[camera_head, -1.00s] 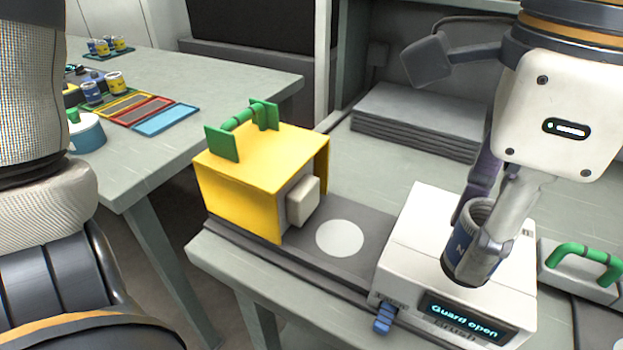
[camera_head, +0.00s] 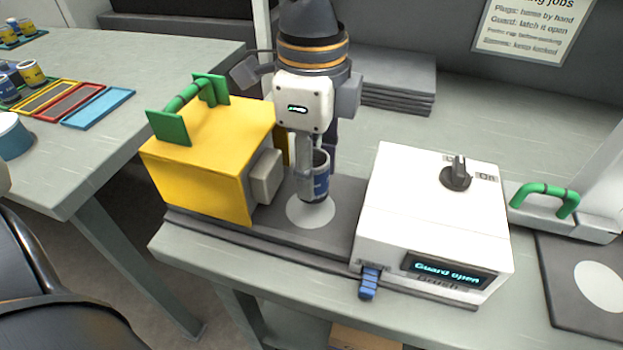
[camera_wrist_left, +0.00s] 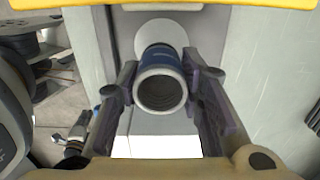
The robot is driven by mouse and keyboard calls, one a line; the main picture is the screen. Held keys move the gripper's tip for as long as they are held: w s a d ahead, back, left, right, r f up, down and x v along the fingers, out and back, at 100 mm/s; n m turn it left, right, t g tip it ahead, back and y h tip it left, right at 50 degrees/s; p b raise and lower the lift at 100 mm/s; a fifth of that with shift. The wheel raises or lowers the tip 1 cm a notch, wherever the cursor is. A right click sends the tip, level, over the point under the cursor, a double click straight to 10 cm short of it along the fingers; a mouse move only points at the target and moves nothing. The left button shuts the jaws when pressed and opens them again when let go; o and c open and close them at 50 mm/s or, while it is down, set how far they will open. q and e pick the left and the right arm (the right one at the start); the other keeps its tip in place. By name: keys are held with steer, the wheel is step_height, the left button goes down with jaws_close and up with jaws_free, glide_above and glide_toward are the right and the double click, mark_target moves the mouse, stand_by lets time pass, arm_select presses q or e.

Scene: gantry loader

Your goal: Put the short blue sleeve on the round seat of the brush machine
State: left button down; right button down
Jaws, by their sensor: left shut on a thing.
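My left gripper (camera_head: 313,165) comes down from above and is shut on the short blue sleeve (camera_head: 321,185), which is upright with its open end up. The sleeve is over the back part of the round seat (camera_head: 309,214), a pale disc on the brush machine's grey base (camera_head: 345,215). In the left wrist view the sleeve (camera_wrist_left: 161,88) is between the two fingers (camera_wrist_left: 160,100), with the pale seat (camera_wrist_left: 160,33) beyond it. I cannot tell whether its lower end touches the seat. My right gripper is not in view.
A yellow guard (camera_head: 200,165) with a green handle (camera_head: 190,95) stands left of the seat. The white control box (camera_head: 430,210), reading "Guard open", is at its right, with a blue latch (camera_head: 369,285) in front. Grey plates (camera_head: 400,80) lie behind.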

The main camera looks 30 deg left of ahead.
arm_select(q)
steer(key=shift+a+f, duration=0.15)
steer(key=shift+f, duration=0.75)
steer(key=shift+a+f, duration=0.1)
steer(key=shift+f, duration=0.75)
steer(key=c, duration=1.1)
jaws_free()
steer(key=shift+f, duration=0.15)
step_height(320, 180, up, 12)
steer(key=shift+r, duration=0.2)
steer(key=shift+f, duration=0.1)
